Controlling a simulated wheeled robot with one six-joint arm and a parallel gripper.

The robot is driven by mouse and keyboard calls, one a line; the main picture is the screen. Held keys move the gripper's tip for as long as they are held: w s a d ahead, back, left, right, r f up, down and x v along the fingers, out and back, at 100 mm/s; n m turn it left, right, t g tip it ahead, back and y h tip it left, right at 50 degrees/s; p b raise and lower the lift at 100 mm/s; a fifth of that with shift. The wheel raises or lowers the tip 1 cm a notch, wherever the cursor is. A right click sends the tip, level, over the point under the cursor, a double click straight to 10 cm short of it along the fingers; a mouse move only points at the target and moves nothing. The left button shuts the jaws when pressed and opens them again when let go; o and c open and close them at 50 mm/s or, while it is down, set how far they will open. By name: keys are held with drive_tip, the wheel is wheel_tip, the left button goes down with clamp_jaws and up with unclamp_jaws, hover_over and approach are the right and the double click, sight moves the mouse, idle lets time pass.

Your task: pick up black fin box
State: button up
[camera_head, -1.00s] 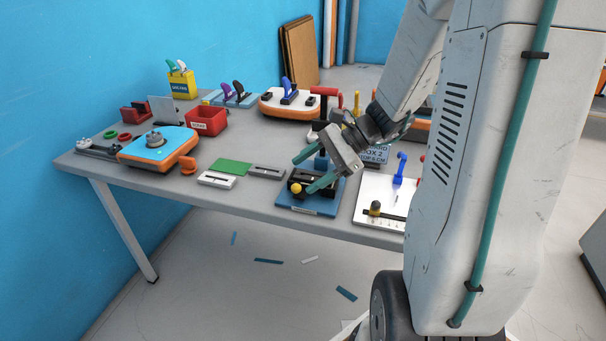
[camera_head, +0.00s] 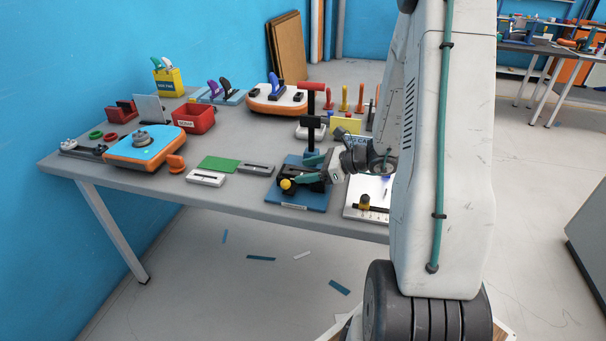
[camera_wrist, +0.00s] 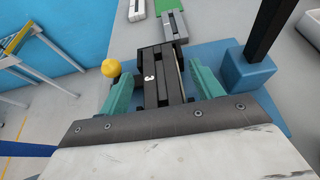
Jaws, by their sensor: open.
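The black fin box (camera_wrist: 153,62) lies on a blue fixture base (camera_head: 303,199), beside a round yellow knob (camera_wrist: 111,67). In the head view the black box (camera_head: 297,187) is partly hidden by my gripper. My gripper (camera_wrist: 161,80) is open, with one teal finger on each side of the black box. In the head view my gripper (camera_head: 308,170) is low over the blue base. I cannot tell whether the fingers touch the box.
A black post with a red handle (camera_head: 311,88) rises from the blue base close to my gripper. A grey slotted box (camera_head: 257,168), a white one (camera_head: 206,179) and a green plate (camera_head: 218,163) lie to the left. A white board (camera_head: 366,198) lies to the right.

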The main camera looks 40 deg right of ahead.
drive_tip(key=shift+w+a+f, duration=0.2)
drive_tip(key=shift+w+a, duration=0.1)
drive_tip(key=shift+w, duration=0.05)
drive_tip(key=c, duration=1.1)
drive_tip(key=shift+r, duration=0.1)
